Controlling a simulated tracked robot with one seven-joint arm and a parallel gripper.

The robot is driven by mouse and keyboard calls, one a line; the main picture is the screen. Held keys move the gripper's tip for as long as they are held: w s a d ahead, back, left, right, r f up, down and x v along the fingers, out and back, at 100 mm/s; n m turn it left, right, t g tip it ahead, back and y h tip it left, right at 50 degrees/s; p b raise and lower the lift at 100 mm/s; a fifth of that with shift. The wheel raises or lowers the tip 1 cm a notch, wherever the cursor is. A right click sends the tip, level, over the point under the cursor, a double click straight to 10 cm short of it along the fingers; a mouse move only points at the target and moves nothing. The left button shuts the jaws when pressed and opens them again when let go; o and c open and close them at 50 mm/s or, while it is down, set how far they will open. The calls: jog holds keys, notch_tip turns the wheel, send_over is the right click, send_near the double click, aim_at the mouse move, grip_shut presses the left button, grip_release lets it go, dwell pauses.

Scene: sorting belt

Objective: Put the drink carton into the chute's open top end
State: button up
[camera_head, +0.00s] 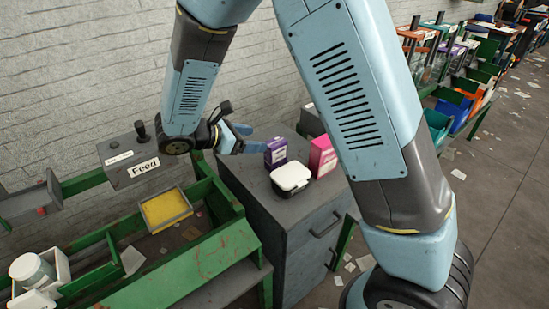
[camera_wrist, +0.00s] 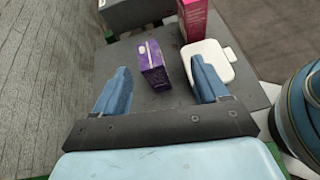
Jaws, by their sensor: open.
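A small purple carton (camera_head: 276,153), which looks like the drink carton, stands upright on a grey cabinet (camera_head: 245,172). My gripper (camera_head: 248,138) is open and empty, just left of the carton in the head view. In the wrist view the purple carton (camera_wrist: 153,68) appears between the two spread blue fingers of my gripper (camera_wrist: 160,68), slightly beyond them, with no clear contact. I cannot make out the chute or its open top end in either view.
A white lidded box (camera_head: 291,178) and a pink box (camera_head: 323,157) stand close to the carton's right. A green frame with a yellow tray (camera_head: 166,209) and a "Feed" panel (camera_head: 130,162) are left. A wall runs behind. Coloured bins (camera_head: 461,106) line the right background.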

aim_at(271, 144)
jog(key=shift+n+t, duration=0.6)
jog(key=shift+n, duration=0.3)
jog(key=w+d+f, duration=0.7)
jog(key=shift+d+f, duration=0.2)
jog(key=shift+f, duration=0.1)
jog(key=shift+c, duration=0.4)
grip_shut()
